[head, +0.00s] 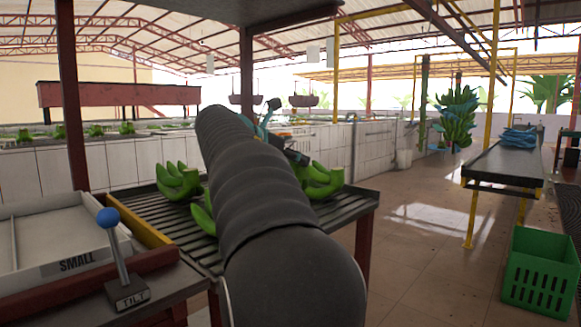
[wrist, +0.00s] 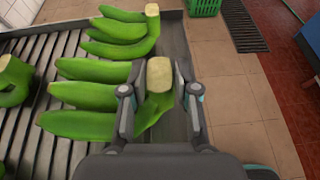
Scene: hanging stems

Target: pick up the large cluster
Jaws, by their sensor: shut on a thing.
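In the wrist view my gripper (wrist: 159,89) has its two fingers on either side of the pale cut crown of a green banana cluster (wrist: 82,124), and is shut on it. The cluster's several fingers point left over the slatted table (wrist: 172,40); I cannot tell whether it is clear of the slats. A second cluster (wrist: 118,30) lies just beyond, and part of a third (wrist: 12,85) shows at the left edge. In the head view my arm hides the gripper's jaws and much of the table; green clusters (head: 178,183) (head: 320,181) show on both sides of it.
A tray marked SMALL (head: 30,262) and a blue-knobbed TILT lever (head: 116,250) stand at the near left. A green crate (head: 542,276) is on the floor at right, below a dark-topped table (head: 500,166). A bunch (head: 457,118) hangs at the back. Open floor lies between.

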